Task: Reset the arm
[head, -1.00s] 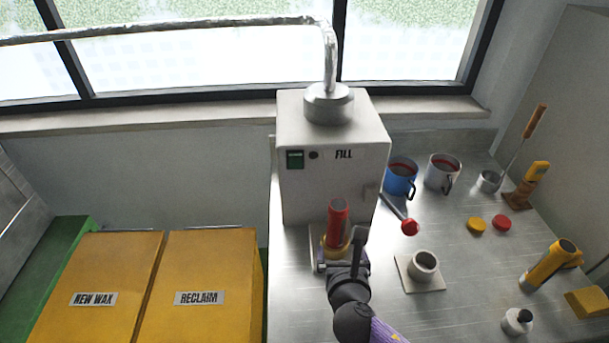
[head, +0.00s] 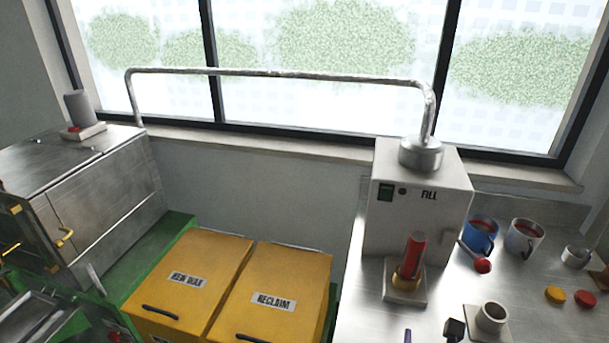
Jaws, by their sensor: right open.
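Only small parts of my right gripper (head: 431,334) show, at the bottom edge of the head view: a dark block and a thin purple tip, apart from each other. It is open, and nothing shows between these parts. It is in front of the fill machine (head: 380,235) and left of a grey cup on a square plate (head: 491,318). A red cylinder with a yellow collar (head: 415,252) stands upright at the machine's front, apart from the gripper. The rest of my right arm is out of frame. My left gripper is not in view.
Yellow bins marked NEW WAX (head: 187,278) and RECLAIM (head: 272,300) stand left of the metal bench (head: 362,320). A blue mug (head: 479,238), a grey mug (head: 523,239) and yellow and red discs are on the right. A large metal machine (head: 110,195) stands far left.

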